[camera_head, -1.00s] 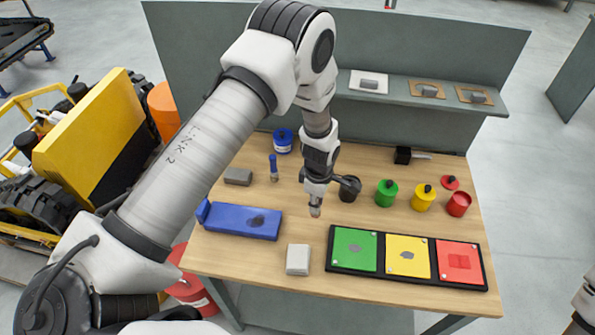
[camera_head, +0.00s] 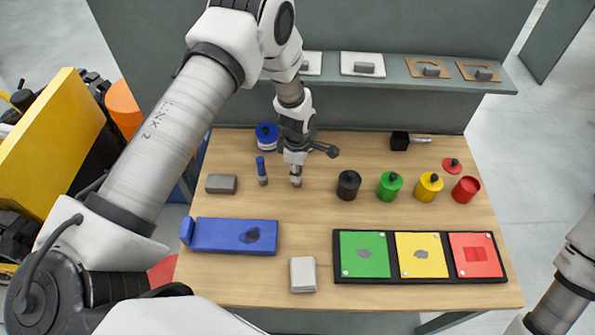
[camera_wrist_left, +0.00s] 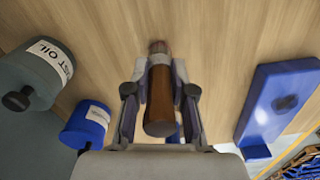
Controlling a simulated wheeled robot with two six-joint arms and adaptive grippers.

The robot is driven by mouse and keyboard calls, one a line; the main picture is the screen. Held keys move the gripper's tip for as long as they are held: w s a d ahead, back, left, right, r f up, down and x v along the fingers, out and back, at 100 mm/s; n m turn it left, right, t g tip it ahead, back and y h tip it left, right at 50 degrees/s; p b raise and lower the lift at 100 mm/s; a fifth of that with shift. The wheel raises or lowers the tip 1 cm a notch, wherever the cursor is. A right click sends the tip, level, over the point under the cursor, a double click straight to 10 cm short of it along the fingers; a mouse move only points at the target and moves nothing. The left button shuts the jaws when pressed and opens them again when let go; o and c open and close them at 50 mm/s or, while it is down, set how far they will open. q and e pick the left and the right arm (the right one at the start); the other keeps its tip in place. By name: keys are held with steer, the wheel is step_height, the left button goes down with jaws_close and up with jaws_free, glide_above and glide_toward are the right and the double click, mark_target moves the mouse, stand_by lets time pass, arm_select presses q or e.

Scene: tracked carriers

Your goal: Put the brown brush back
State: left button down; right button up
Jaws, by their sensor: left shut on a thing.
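My left gripper (camera_head: 295,160) points down over the back left of the table and is shut on the brown brush (camera_head: 296,182). In the left wrist view, the brush's brown handle (camera_wrist_left: 160,100) lies between the two fingers (camera_wrist_left: 160,72), and its far end is close to the wood. I cannot tell whether the brush touches the table. A blue brush (camera_head: 262,171) stands upright just left of the gripper. The blue tray (camera_head: 210,234), with a dark patch on it, lies nearer the front. My right gripper is out of view.
A blue can (camera_head: 267,137) stands behind the blue brush. A grey block (camera_head: 221,184) lies at the left. A black pot (camera_head: 348,185) and coloured pots stand to the right. A white stack (camera_head: 303,274) and a three-panel tray (camera_head: 420,280) lie in front. The table's middle is clear.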

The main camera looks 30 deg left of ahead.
arm_select(q)
steer(key=shift+w+a+f, duration=0.1)
steer(key=shift+w+f, duration=0.05)
steer(key=c, duration=1)
jaws_free()
steer(key=shift+r, duration=0.25)
step_height(320, 180, up, 11)
steer(key=b, duration=0.3)
steer(key=shift+f+b, duration=0.1)
steer(key=shift+b, duration=0.3)
steer(key=shift+r, duration=0.45)
